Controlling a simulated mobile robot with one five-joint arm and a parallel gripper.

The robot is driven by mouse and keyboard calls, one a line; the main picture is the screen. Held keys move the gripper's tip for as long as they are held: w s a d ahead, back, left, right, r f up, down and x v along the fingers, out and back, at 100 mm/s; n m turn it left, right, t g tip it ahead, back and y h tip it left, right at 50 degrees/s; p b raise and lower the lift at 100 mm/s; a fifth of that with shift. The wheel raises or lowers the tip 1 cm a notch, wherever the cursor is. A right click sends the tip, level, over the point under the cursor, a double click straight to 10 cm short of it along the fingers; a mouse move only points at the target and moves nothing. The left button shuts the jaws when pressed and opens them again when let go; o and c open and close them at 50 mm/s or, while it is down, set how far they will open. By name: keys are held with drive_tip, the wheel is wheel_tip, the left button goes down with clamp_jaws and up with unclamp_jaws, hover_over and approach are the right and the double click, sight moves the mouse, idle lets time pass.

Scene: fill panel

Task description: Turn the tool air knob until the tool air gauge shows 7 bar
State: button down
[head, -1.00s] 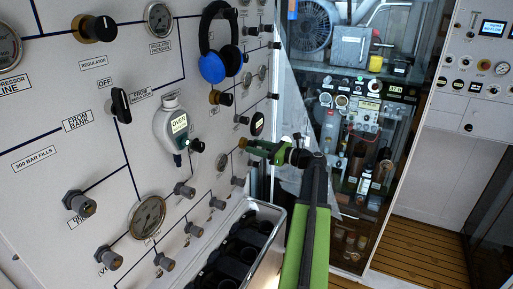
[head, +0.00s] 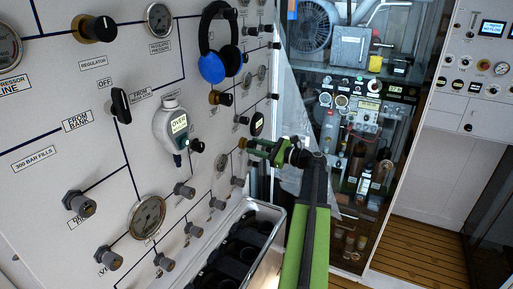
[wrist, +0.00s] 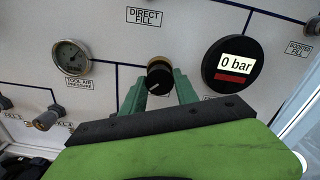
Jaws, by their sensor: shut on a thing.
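The tool air gauge (wrist: 71,58) is a round dial with a label reading TOOL AIR PRESSURE, left of my gripper in the wrist view. Its needle is too small to read surely. A black knob with a white pointer line and a brass collar (wrist: 158,76) sits between my green fingers; the line points down and left. Its own label is mostly hidden behind a finger. My gripper (wrist: 158,88) is shut on this knob. In the head view my gripper (head: 248,144) reaches the panel's right part at the knob.
A round digital display (wrist: 230,65) reading 0 bar is close right of the knob. The white panel (head: 50,110) carries other knobs, gauges and fittings. Blue headphones (head: 212,67) and a handheld meter (head: 175,125) hang on it.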

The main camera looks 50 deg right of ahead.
drive_tip(key=c, duration=1)
unclamp_jaws()
drive_tip(key=shift+o, duration=0.2)
drive_tip(key=shift+s+d, duration=0.1)
drive_tip(key=v, duration=1.7)
drive_tip(key=shift+s+r, duration=0.1)
